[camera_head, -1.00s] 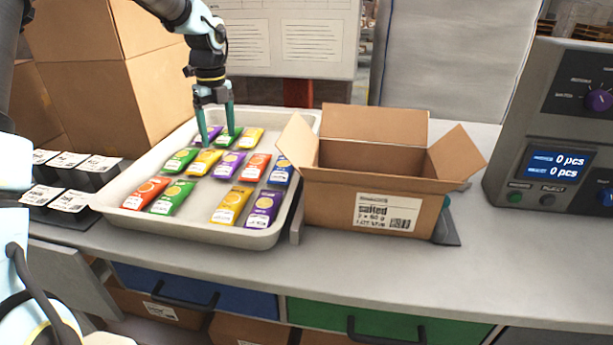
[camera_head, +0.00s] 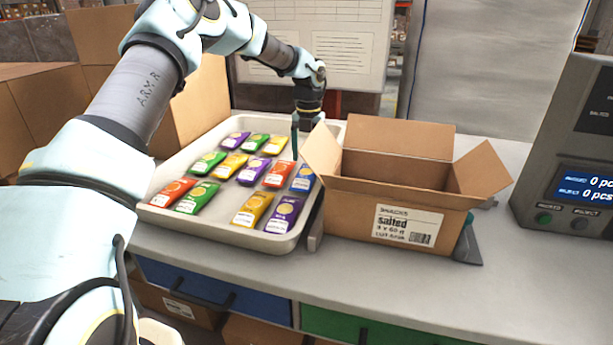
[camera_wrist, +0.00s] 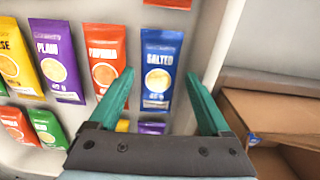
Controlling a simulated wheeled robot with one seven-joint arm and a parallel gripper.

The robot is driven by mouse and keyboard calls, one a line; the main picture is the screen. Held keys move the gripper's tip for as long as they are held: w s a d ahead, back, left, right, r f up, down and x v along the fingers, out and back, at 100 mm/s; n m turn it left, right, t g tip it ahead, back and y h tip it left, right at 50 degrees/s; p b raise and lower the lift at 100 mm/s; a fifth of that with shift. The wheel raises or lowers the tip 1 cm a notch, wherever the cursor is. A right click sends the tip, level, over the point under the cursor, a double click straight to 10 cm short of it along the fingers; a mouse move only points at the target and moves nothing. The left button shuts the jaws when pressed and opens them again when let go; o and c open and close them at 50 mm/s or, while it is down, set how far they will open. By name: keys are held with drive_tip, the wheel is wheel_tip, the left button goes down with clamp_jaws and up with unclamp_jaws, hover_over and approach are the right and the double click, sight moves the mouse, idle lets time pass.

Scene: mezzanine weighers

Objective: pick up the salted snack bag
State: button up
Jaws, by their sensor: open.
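The salted snack bag is the blue bag (camera_head: 302,178) at the right edge of the tray (camera_head: 265,241), partly covered by the carton's left flap. In the wrist view the blue bag (camera_wrist: 158,58) shows the word SALTED and lies upright in the picture between my two fingertips. My gripper (camera_wrist: 159,76) is open and empty, with teal fingers either side of that bag. In the head view my gripper (camera_head: 301,143) hangs over the tray's right side, one finger visible and the other hidden by the flap. I cannot tell its exact height above the bag.
An open carton (camera_head: 385,222) labelled salted stands right of the tray, close to my gripper. A red bag (camera_head: 280,174) lies left of the blue one, with several other coloured bags across the tray. A weigher (camera_head: 575,165) stands at the right.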

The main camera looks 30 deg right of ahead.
sight(307, 168)
drive_tip(key=shift+s+a+f+p, duration=0.15)
drive_tip(key=shift+f+p, duration=0.85)
drive_tip(key=shift+f, duration=1.5)
drive_tip(key=shift+c, duration=0.4)
drive_tip(key=c, duration=0.9)
drive_tip(key=shift+r+b, duration=0.15)
drive_tip(key=shift+b, duration=0.15)
drive_tip(key=shift+c, duration=0.2)
